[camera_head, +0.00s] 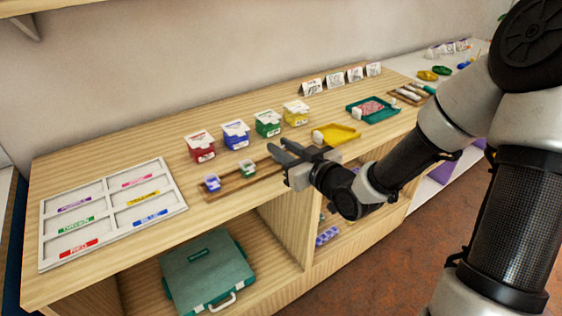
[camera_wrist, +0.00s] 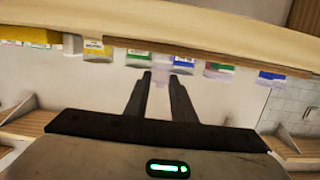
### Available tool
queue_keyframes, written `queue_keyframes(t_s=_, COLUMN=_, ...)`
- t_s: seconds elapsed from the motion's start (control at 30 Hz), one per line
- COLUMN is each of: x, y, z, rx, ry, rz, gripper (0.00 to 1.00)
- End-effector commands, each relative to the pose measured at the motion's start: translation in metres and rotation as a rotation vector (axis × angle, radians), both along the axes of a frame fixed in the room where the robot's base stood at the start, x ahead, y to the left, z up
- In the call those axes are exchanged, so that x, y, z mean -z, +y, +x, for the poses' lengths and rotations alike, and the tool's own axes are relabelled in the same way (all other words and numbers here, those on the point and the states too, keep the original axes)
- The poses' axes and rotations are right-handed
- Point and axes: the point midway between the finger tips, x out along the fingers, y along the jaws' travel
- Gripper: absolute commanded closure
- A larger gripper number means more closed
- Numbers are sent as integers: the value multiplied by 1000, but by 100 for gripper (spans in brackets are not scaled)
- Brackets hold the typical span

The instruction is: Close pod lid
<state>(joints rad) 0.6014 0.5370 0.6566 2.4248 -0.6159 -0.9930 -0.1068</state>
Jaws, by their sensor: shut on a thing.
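A small blue pod (camera_head: 212,183) and a small green pod (camera_head: 247,169) stand on a long wooden tray (camera_head: 230,188). Both have pale tops; whether their lids are open or shut is too small to tell. My gripper (camera_head: 278,161) is over the right part of the tray, just right of the green pod. In the upside-down wrist view, my gripper's (camera_wrist: 161,76) two dark fingers are shut on a faint pale thing (camera_wrist: 161,84). Its shape is blurred, and I cannot tell whether it is a pod or a lid. The fingers hide it in the head view.
Red (camera_head: 201,146), blue (camera_head: 236,135), green (camera_head: 268,124) and yellow (camera_head: 296,113) boxes stand behind the tray. A yellow tray (camera_head: 340,133) is close right of my gripper. A white sorting board (camera_head: 112,210) lies left. A teal case (camera_head: 205,272) sits on the shelf below.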

Motion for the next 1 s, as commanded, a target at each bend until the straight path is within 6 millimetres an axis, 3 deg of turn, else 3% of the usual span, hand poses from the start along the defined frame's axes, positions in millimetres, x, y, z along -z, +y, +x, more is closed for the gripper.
queue_keyframes(t_s=0.03, x=12, y=-1, z=-1, rx=1, ry=-25, rz=17, gripper=100)
queue_keyframes(t_s=0.4, x=11, y=-3, z=-3, rx=1, ry=-158, rz=108, gripper=100)
queue_keyframes(t_s=0.97, x=8, y=-3, z=-3, rx=1, ry=-181, rz=123, gripper=100)
queue_keyframes(t_s=1.0, x=8, y=-3, z=-3, rx=1, ry=-181, rz=123, gripper=74)
